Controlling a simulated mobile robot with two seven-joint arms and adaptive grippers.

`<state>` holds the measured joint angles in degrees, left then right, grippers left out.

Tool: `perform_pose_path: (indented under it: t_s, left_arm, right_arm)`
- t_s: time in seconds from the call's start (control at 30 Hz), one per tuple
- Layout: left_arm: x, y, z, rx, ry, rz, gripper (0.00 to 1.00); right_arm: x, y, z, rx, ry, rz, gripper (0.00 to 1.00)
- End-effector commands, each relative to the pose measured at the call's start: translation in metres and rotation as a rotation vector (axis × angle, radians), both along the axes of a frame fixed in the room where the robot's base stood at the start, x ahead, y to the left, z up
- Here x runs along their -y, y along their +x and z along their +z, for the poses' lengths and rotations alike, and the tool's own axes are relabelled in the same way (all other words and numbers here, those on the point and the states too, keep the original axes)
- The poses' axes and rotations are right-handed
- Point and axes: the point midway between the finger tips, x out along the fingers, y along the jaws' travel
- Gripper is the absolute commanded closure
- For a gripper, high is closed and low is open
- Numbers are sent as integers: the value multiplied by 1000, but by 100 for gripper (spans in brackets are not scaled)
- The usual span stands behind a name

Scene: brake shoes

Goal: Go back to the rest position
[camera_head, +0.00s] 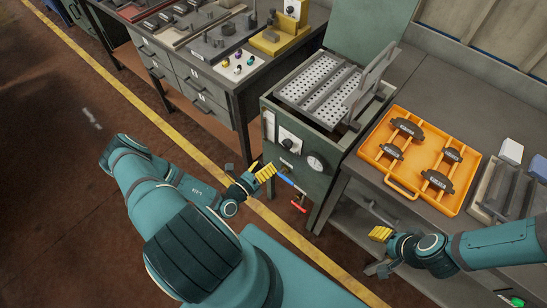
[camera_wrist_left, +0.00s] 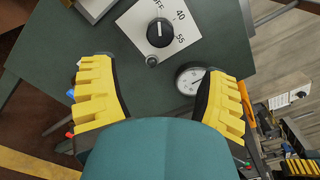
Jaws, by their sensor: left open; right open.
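My left gripper (camera_head: 258,176) is in front of the green machine (camera_head: 335,140). In the left wrist view its two yellow-padded fingers (camera_wrist_left: 160,95) are spread apart with nothing between them. My right gripper (camera_head: 378,248) is low, in front of the right workbench and below the orange tray's front edge. It looks empty; its fingers are small in the head view. Several dark brake shoes (camera_head: 436,179) lie in the orange tray (camera_head: 405,191) on the right workbench.
The machine's lid is up over a perforated rack (camera_head: 317,80). Its front has a dial knob (camera_wrist_left: 160,32), a gauge (camera_wrist_left: 190,78), and red and blue valve handles (camera_head: 299,203). A left workbench (camera_head: 190,75) holds tools. The floor at left is clear.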

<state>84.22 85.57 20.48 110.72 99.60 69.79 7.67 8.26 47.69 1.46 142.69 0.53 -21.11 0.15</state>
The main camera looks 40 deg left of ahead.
Motion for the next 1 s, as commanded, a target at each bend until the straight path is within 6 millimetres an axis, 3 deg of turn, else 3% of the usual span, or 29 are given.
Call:
perform_pose_path:
  t_s: [0.2, 0.73, 0.87, 0.97, 1.0]
  left_arm:
    - [0, -9, 0, 1, -1, 1, 25]
    - [3, -8, 1, 1, 2, -15, 25]
    - [35, -1, 7, 5, 40, -163, 25]
    - [88, 0, 15, 12, 121, -419, 25]
    - [115, -5, 18, 17, 171, -553, 25]
  right_arm:
    - [0, 0, 0, 0, 0, 0, 53]
    - [0, 0, 0, 0, 0, 0, 53]
    - [0, 0, -4, -1, 0, 0, 53]
    - [0, -1, -9, -2, -1, 2, 53]
    - [-1, -1, -12, -3, -1, 2, 53]
